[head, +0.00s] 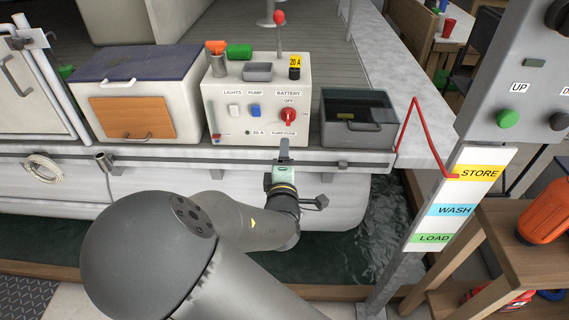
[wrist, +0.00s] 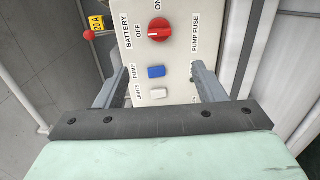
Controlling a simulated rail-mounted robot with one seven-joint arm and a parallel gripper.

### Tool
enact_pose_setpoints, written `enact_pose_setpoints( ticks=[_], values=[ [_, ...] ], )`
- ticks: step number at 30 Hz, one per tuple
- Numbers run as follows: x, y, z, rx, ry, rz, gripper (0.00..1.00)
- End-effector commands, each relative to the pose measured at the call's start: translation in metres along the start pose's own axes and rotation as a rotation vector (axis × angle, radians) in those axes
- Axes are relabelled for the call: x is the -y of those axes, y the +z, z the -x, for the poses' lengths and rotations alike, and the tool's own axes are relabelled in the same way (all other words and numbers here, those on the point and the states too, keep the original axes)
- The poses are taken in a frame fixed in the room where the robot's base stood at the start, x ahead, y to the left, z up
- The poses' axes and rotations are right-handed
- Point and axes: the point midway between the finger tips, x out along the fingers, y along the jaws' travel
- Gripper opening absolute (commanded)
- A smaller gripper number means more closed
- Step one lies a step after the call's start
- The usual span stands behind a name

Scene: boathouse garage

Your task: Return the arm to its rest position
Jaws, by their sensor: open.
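My gripper (head: 284,146) is in front of the white control box (head: 219,96), low at its front edge, with my arm reaching up from the bottom of the head view. In the wrist view my gripper (wrist: 158,82) is open, its two fingers apart with nothing held between them. Beyond the fingers, the box's panel shows a red battery knob (wrist: 159,30), a blue pump switch (wrist: 156,72) and a white lights switch (wrist: 158,93). The red knob (head: 289,117) is apart from the fingers and its grip appears lined up with OFF.
A white bin with an orange panel (head: 138,117) stands left of the box, a dark open tray (head: 357,126) right of it. Dark water (head: 385,222) lies below the deck edge.

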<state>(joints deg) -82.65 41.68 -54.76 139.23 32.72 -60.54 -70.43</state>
Motion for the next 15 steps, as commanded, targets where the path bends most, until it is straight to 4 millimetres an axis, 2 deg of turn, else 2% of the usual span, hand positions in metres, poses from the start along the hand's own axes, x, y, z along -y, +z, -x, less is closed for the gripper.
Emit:
enact_pose_setpoints(
  ticks=[6, 15],
  values=[
    [0.000, 0.000, 0.018, -0.001, 0.000, 0.000, 0.64],
    [0.000, 0.000, 0.019, 0.000, 0.000, 0.000, 0.64]
  ],
)
